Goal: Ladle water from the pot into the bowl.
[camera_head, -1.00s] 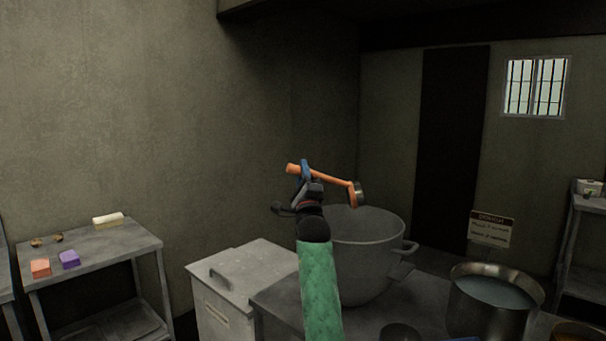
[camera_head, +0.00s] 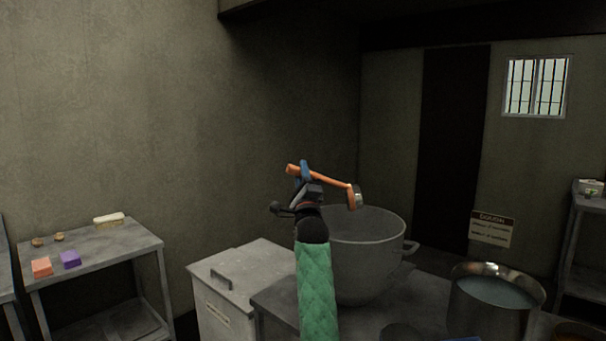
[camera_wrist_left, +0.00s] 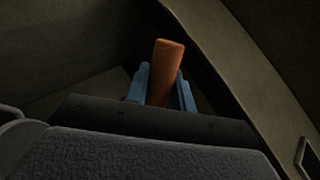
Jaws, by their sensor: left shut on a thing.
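My left gripper (camera_head: 304,174) is shut on the orange handle of the ladle (camera_head: 330,181). The ladle's metal cup is at its right end, above the big grey bowl (camera_head: 375,255) and apart from it. In the left wrist view the orange handle (camera_wrist_left: 167,75) stands between the blue fingertips (camera_wrist_left: 160,88). A metal pot (camera_head: 496,300) with bluish water stands at the lower right, on the table right of the bowl. Whether the ladle's cup holds water cannot be seen. My right gripper is not in view.
A grey lidded bin (camera_head: 240,280) stands left of the bowl's table (camera_head: 280,304). A side table (camera_head: 95,252) at the left holds an orange block, a purple block and a pale block. A shelf (camera_head: 580,250) stands at the far right.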

